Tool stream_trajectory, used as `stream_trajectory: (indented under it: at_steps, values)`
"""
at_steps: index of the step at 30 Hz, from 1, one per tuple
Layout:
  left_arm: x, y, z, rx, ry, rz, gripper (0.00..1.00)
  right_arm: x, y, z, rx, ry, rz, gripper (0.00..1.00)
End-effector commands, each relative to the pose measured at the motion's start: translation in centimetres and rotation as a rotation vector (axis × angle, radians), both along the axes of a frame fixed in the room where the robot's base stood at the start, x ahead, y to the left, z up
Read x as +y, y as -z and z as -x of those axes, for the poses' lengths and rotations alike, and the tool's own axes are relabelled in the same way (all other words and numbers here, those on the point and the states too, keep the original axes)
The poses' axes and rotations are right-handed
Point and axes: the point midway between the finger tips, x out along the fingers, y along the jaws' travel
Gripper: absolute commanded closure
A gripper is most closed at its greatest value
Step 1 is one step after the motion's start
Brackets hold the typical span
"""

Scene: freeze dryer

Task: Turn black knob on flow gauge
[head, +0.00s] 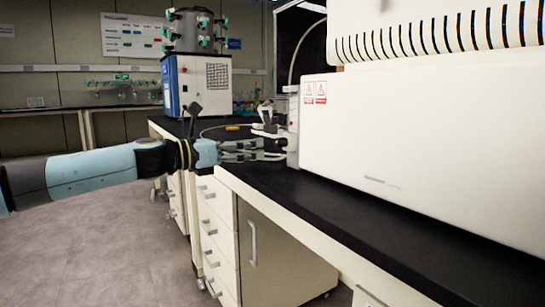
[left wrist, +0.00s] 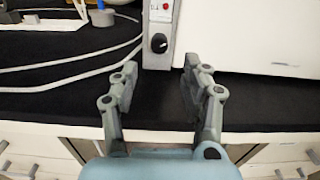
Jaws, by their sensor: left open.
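The flow gauge (left wrist: 160,15) is a narrow grey upright panel with a red mark near its top, standing on the black bench top in the left wrist view. Its black knob (left wrist: 159,43) sits low on the panel's face. In the head view the gauge (head: 293,125) stands at the left end of the large white machine. My left gripper (left wrist: 158,80) is open and empty, its two fingers spread to either side below the knob and apart from it. In the head view my left gripper (head: 280,150) reaches in from the left, close to the gauge. My right gripper is not in view.
The large white machine (head: 400,150) fills the bench right of the gauge. White tubing (left wrist: 65,63) runs over the black bench top (head: 330,195) left of it. A blue and white freeze dryer (head: 198,85) stands farther back. Drawers (head: 218,225) are below the bench.

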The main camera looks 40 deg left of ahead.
Motion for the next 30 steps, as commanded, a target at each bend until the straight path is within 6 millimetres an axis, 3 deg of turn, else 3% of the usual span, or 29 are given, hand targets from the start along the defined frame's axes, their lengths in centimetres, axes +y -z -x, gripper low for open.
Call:
stream_trajectory:
  at_steps: [5,18,29,30]
  values:
    - [-0.5,0.2,-1.5,-0.001,-0.007,-0.001,0.53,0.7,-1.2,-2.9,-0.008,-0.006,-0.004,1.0]
    - [-2.2,-0.1,-5.8,-0.001,-0.006,0.005,0.53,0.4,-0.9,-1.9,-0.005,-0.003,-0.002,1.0]
    - [-2.5,0.0,-6.3,0.003,-0.005,0.001,0.53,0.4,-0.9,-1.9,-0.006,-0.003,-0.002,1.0]
    - [-2.5,0.0,-6.3,0.003,-0.005,0.001,0.57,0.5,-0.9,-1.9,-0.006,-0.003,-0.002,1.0]
